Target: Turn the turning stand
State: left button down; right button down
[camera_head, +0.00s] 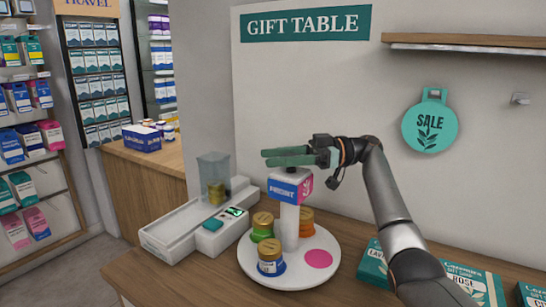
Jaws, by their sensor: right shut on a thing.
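The turning stand has a round white plate (246,262) on the wooden counter and a white column (290,228) in its middle. On the column sits a block (286,190) with a blue front, a pink side and a white top. My right gripper (272,157) has green fingers pointing left, level at the top of the block. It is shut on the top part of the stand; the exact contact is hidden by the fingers. Several jars stand on the plate, among them a blue one (270,262), a green one (263,228) and an orange one (307,222). My left gripper is not in view.
A white device (173,232) with a lit display and a clear container (214,170) stands left of the plate. Flat teal boxes (472,283) lie at the front right. A pink disc (318,259) marks the plate. A wall shelf (470,42) is above right.

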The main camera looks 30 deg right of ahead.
dwell(0.4)
jog(key=shift+c, duration=1.4)
grip_release()
jog(key=shift+v, duration=3.75)
jog(key=shift+r, duration=0.1)
